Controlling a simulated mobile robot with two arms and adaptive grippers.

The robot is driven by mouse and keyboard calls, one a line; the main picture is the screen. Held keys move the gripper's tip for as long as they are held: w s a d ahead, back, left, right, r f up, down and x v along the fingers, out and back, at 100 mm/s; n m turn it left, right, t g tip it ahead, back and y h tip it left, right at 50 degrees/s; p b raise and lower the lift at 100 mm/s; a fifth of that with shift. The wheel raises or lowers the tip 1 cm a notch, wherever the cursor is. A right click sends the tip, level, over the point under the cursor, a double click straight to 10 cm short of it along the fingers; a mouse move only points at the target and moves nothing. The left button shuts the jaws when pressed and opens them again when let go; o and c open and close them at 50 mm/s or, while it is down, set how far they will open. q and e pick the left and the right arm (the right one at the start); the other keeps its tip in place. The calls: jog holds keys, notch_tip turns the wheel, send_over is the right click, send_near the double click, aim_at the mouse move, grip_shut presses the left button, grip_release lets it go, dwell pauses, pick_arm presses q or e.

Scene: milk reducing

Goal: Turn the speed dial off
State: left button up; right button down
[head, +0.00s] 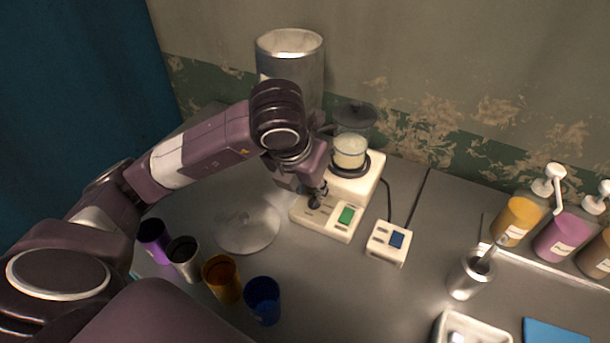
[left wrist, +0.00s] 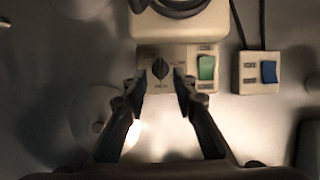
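The speed dial (left wrist: 160,69) is a small black knob on the cream control panel of the mixer base. Its pointer looks roughly upright in the left wrist view, but the markings around it are too blurred to read. A green rocker switch (left wrist: 206,68) sits to its right and also shows in the head view (head: 346,215). My left gripper (left wrist: 163,86) is open, its two dark fingertips apart on either side just below the dial in the picture, with nothing between them. In the head view the left gripper (head: 316,196) is over the panel and hides the dial. My right gripper is not in view.
The cream mixer (head: 358,187) carries a beaker of pale liquid (head: 349,151). A box with a blue switch (head: 389,243) stands to its right. A clear disc (head: 247,229), several coloured cups (head: 222,279) and a metal cylinder (head: 300,66) are nearby. Pump bottles (head: 515,218) stand at right.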

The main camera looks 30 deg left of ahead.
pick_arm(q)
jog(key=v, duration=0.8)
jog(key=shift+r, duration=0.25)
